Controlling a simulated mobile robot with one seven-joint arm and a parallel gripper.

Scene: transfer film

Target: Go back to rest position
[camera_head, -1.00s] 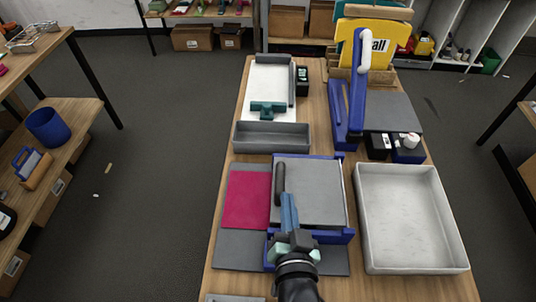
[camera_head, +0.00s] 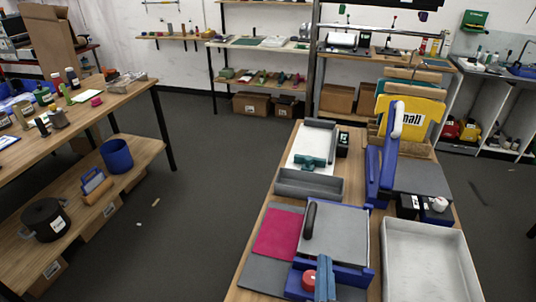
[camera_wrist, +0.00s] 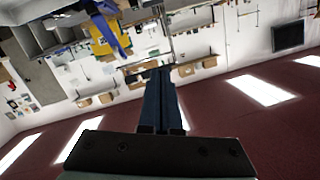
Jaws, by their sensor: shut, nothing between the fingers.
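My gripper (camera_head: 325,264) shows at the bottom edge in the head view, with only its blue-grey fingers in sight. They stand upright in front of the blue-framed press with a grey plate (camera_head: 337,234); whether they touch its frame I cannot tell. In the wrist view the fingers (camera_wrist: 160,78) lie together, shut and empty, pointing away toward the far wall and shelves. The rest of my arm is out of the head view.
A magenta sheet (camera_head: 278,234) lies left of the press, and a white tray (camera_head: 428,262) stands right. A red round thing (camera_head: 309,279) is beside my fingers. Behind are a grey bin (camera_head: 309,186) and a tall blue handle (camera_head: 387,150). Open floor (camera_head: 200,200) lies left.

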